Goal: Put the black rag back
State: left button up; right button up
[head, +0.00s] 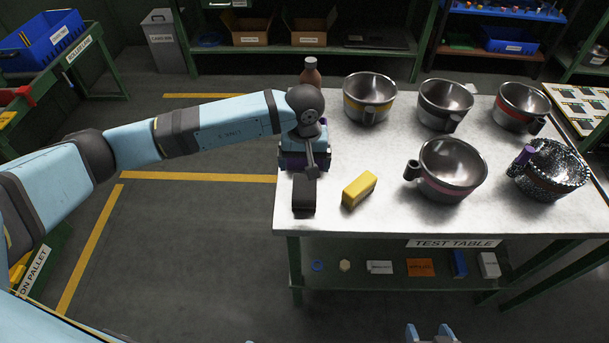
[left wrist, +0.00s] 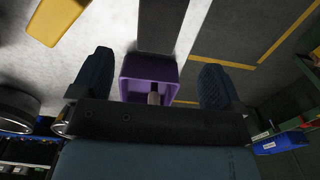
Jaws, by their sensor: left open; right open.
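The black rag (head: 304,195) lies as a dark block at the left front of the white test table (head: 390,205). It seems to be the dark strip (left wrist: 163,25) at the top of the left wrist view. My left gripper (head: 305,163) is over the table's left edge, just behind the rag. In the left wrist view its fingers (left wrist: 155,82) are wide apart, with a purple box-like thing (left wrist: 139,66) showing between them. I cannot tell whether they touch it. In the head view my left gripper partly hides it. My right gripper (head: 432,334) is open and empty at the bottom edge.
A yellow block (head: 360,190) lies right of the rag. Several metal pots, including a red-banded one (head: 452,170), fill the table's middle and right. A brown bottle (head: 310,75) stands at the back left. A lower shelf (head: 395,283) holds small items. Floor left of the table is clear.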

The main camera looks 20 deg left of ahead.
pick_arm(q)
jog(key=s+d+n+g+h, duration=0.4)
jog(key=s+d+n+h, duration=0.3)
jog(key=s+d+h, duration=0.65)
jog(key=d+r+n+t+h, duration=0.4)
jog(key=r+n+t+h, duration=0.2)
jog(key=n, duration=0.9)
jog(key=a+f+n+t+y, duration=0.5)
jog(key=a+n+t, duration=0.15)
jog(key=n, duration=0.85)
jog(key=a+f+n+t+y, duration=0.55)
jog(key=n+t, duration=0.25)
jog(key=n, duration=0.8)
jog(key=s+a+f+n+g+y, duration=0.5)
jog(key=s+a+f+n, duration=0.3)
jog(key=s+f+n, duration=0.2)
notch_tip(320, 180, down, 2)
jog(key=n, duration=0.3)
jog(key=shift+s+a+f+g+y, duration=0.15)
jog(key=shift+s+f+g+y, duration=0.15)
jog(key=shift+g+y, duration=0.1)
